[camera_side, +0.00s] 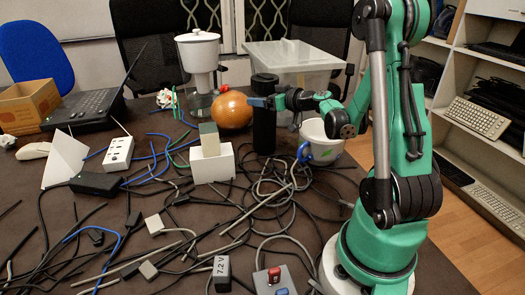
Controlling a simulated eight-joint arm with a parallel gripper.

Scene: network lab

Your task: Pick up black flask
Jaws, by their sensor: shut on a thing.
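The black flask (264,128) is a tall dark cylinder standing upright near the middle of the table, in front of the clear plastic bin. My gripper (262,102) reaches in from the right and is shut on the upper part of the flask. The fingers hide a little of its surface there. The flask's base looks to be at table level; I cannot tell whether it touches the table.
An orange ball (231,111) is close on the left, with a white block (212,164) in front. A white mug (323,142) stands just right. Tangled cables (240,215) cover the table's front. A white pitcher (198,55) and clear bin (295,55) stand behind.

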